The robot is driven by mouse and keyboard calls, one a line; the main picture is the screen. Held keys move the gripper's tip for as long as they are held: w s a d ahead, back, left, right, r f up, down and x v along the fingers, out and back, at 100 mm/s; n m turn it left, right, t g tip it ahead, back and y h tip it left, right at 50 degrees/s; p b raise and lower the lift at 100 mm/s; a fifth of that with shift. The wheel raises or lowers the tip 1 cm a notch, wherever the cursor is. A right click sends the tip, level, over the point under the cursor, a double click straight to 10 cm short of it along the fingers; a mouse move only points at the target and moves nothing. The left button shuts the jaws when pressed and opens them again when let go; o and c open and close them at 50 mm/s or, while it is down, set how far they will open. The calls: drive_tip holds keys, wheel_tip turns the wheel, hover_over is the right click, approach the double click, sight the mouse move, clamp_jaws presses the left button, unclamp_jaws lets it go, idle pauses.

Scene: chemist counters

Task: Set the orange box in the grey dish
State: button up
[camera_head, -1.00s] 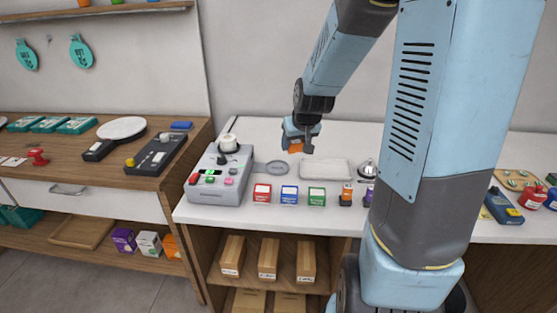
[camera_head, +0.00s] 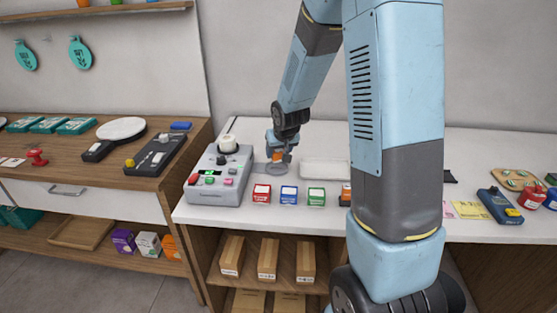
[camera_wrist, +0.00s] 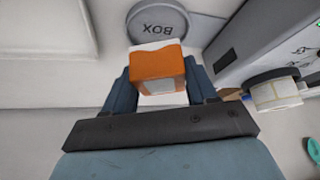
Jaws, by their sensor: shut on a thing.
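The orange box (camera_wrist: 157,66) is held between the two fingers of my gripper (camera_wrist: 160,84) in the wrist view. It has a white band and a white label. In the head view the orange box (camera_head: 277,156) shows small below my gripper (camera_head: 278,152), above the white counter. The grey round dish (camera_wrist: 157,20), marked BOX, lies just beyond the box in the wrist view, partly covered by it. In the head view the dish (camera_head: 275,168) is right under the gripper, beside the grey machine. I cannot tell the exact height of the box above it.
The grey machine with buttons (camera_head: 217,176) stands left of the dish. A white tray (camera_head: 325,168) lies to the right. Red (camera_head: 261,194), blue (camera_head: 288,196) and green (camera_head: 316,197) boxes stand along the counter's front edge.

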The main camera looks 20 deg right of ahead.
sight(277, 158)
drive_tip(key=shift+w+a+f, duration=0.15)
drive_tip(key=shift+w+f, duration=0.2)
drive_tip(key=shift+f, duration=1.65)
drive_tip(key=shift+f, duration=0.2)
drive_tip(key=o, duration=1.1)
drive_tip(key=shift+c, duration=0.2)
drive_tip(key=shift+r, duration=0.35)
drive_tip(key=s+f+v, duration=0.1)
drive_tip(key=s+v, duration=0.1)
drive_tip(key=v, duration=1.2)
drive_tip(key=s+f+v, duration=0.2)
drive_tip(key=v, duration=1.2)
drive_tip(key=s+r, duration=0.1)
drive_tip(key=s, duration=0.4)
drive_tip(key=s+r, duration=0.2)
drive_tip(key=s, duration=0.3)
drive_tip(key=s+r, duration=0.2)
drive_tip(key=s, duration=0.2)
drive_tip(key=shift+s+d+r, duration=0.25)
drive_tip(key=shift+s, duration=0.15)
